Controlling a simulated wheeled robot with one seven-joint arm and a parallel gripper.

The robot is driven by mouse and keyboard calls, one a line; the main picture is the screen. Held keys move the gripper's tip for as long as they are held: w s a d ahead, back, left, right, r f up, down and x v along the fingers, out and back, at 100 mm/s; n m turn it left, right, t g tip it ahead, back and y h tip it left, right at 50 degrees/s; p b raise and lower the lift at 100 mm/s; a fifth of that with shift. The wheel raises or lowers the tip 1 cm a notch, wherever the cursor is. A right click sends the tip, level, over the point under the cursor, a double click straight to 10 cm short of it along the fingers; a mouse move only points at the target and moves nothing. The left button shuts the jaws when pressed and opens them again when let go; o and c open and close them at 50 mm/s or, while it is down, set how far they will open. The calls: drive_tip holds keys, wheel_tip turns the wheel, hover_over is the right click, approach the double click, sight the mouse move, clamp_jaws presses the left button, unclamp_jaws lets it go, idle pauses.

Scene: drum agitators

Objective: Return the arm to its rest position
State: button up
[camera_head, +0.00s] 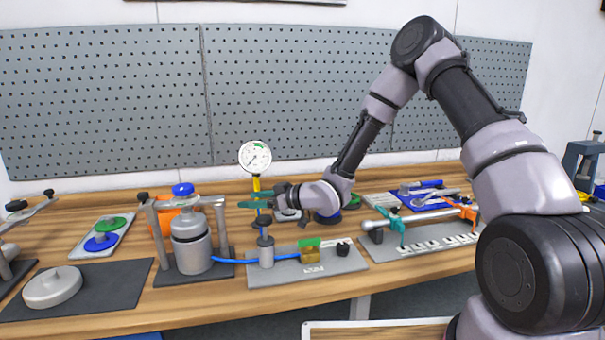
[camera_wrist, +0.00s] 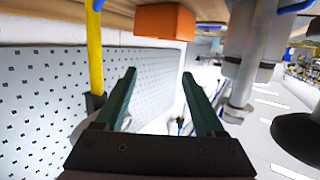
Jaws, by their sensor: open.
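My arm reaches in from the right over the workbench (camera_head: 420,262), bent high at the elbow. My gripper (camera_head: 249,212) points left, just in front of the round white gauge's stem and above the small grey cylinder (camera_head: 266,250) on its plate. In the wrist view my gripper (camera_wrist: 158,75) shows two green fingers spread apart, with nothing between them. The gauge (camera_head: 255,157) stands upright on a yellow stem; that stem (camera_wrist: 95,50) passes close beside one finger in the wrist view. Whether anything touches the fingers I cannot tell.
A grey vessel (camera_head: 191,246) with a blue cap stands left of my gripper. An orange block (camera_head: 163,222) is behind it. A rack with green clamps (camera_head: 403,232) and a blue tray (camera_head: 407,205) lie to the right. A pegboard (camera_head: 290,95) closes the back.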

drive_tip(key=w+d+r+m+t+h, duration=0.1)
drive_tip(key=w+d+r+m+h, duration=0.1)
drive_tip(key=w+d+r+h, duration=0.3)
drive_tip(key=w+d+r+m+t+h, duration=0.1)
drive_tip(key=d+r, duration=0.2)
drive_tip(key=d, duration=0.5)
drive_tip(key=s+d+r+m+t+h, duration=0.1)
drive_tip(key=s+d+r+m+h, duration=0.15)
drive_tip(key=d+r, duration=0.35)
drive_tip(key=s+d+r+m+h, duration=0.2)
drive_tip(key=d+r+m+h, duration=0.15)
drive_tip(key=d, duration=0.45)
drive_tip(key=s+d+r+m+h, duration=0.2)
drive_tip(key=s+d+r+m, duration=0.3)
drive_tip(key=s+d+r, duration=0.45)
drive_tip(key=s+d+r+m+g+y, duration=0.1)
drive_tip(key=s+m, duration=0.3)
drive_tip(key=s, duration=1.1)
drive_tip(key=shift+s+d+y, duration=0.2)
drive_tip(key=shift+d+y, duration=0.1)
drive_tip(key=shift+d, duration=0.15)
drive_tip(key=shift+r, duration=0.1)
